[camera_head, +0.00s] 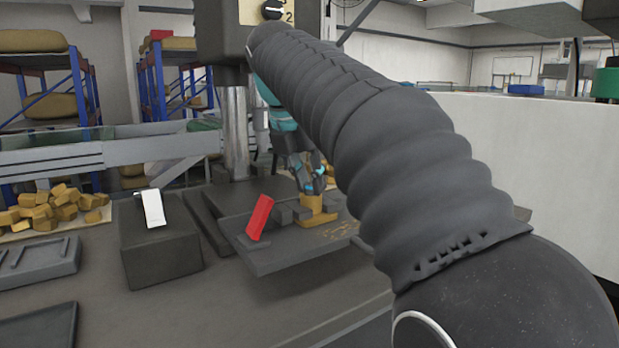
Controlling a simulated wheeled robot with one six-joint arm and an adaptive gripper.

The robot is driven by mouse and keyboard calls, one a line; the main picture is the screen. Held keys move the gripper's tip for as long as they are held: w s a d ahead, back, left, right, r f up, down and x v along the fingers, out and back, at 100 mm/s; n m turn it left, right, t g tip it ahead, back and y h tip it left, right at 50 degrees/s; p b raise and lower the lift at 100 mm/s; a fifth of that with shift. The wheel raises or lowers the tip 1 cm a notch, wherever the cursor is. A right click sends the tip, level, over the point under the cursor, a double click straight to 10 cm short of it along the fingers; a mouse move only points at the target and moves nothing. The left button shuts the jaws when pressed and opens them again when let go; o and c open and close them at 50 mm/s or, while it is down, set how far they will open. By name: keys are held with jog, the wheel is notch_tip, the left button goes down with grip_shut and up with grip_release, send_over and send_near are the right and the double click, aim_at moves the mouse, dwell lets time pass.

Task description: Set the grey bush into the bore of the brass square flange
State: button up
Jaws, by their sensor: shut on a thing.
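The brass square flange (319,214) sits on the grey plate of the machine, right of the middle of the picture, against grey blocks. My gripper (315,186) is directly above it, pointing down, with its fingers close over the flange's top. The gripper is shut on the grey bush, which is small and mostly hidden between the fingers. I cannot tell whether the bush touches the flange or has entered the bore. The bore is hidden from this angle.
A red tilted piece (260,217) stands left of the flange on the machine's plate (290,257). A dark block (160,252) with a white tilted piece stands further left. Brass-coloured blocks (55,208) are heaped at far left, near grey trays (38,262). A steel column (235,130) rises behind.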

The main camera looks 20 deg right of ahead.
jog(key=o, duration=1.3)
jog(key=shift+r, duration=0.1)
jog(key=shift+r, duration=3.4)
